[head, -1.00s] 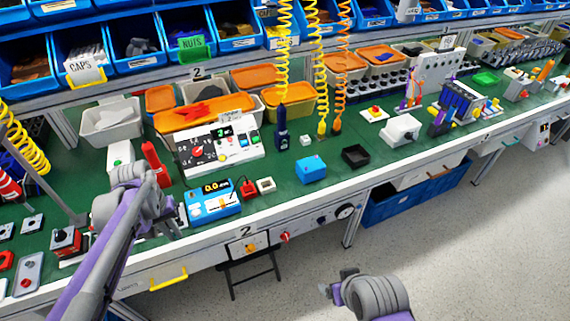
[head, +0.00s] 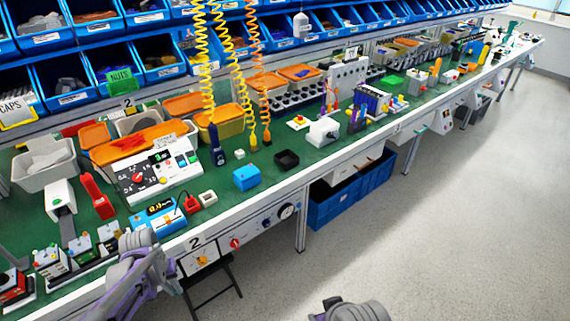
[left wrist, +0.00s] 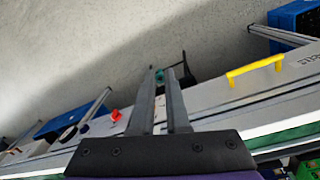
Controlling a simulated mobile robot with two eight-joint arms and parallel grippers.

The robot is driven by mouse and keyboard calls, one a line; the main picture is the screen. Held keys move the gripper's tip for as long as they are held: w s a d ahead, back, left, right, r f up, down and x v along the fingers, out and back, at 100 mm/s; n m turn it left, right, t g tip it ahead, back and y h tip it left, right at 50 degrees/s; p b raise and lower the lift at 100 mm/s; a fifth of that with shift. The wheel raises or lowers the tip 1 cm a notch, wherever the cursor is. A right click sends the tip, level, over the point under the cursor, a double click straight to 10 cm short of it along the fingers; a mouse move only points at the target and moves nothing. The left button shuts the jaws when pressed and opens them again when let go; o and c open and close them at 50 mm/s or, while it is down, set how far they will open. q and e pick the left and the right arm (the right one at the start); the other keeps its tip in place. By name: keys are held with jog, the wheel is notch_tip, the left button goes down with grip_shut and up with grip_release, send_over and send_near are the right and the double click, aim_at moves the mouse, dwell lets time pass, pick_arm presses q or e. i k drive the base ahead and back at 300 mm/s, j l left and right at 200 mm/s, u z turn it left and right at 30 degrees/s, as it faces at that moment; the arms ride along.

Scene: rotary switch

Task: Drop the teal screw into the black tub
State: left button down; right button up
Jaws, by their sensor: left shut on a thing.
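The black tub (head: 287,160) sits open on the green bench top, right of a blue box. My left gripper (left wrist: 160,73) is shut on the teal screw (left wrist: 160,76), a small teal bit between its fingertips in the left wrist view. In the head view my left gripper (head: 136,242) is at the bench's front edge, well left of and nearer than the tub. Its fingers and the screw are not clear there. My right gripper (head: 340,307) is at the bottom edge over the floor, partly cut off, its fingers unclear.
The blue box (head: 246,178) and a blue meter (head: 160,216) stand between my left gripper and the tub. A white control panel (head: 157,172) is behind them. Coiled yellow cords (head: 238,70) hang behind the tub. A yellow drawer handle (left wrist: 255,69) shows in the left wrist view.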

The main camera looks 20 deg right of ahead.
aim_at(287, 162)
jog(key=i+l+z, duration=0.25)
jog(key=z, duration=0.2)
jog(key=i+l+z, duration=0.4)
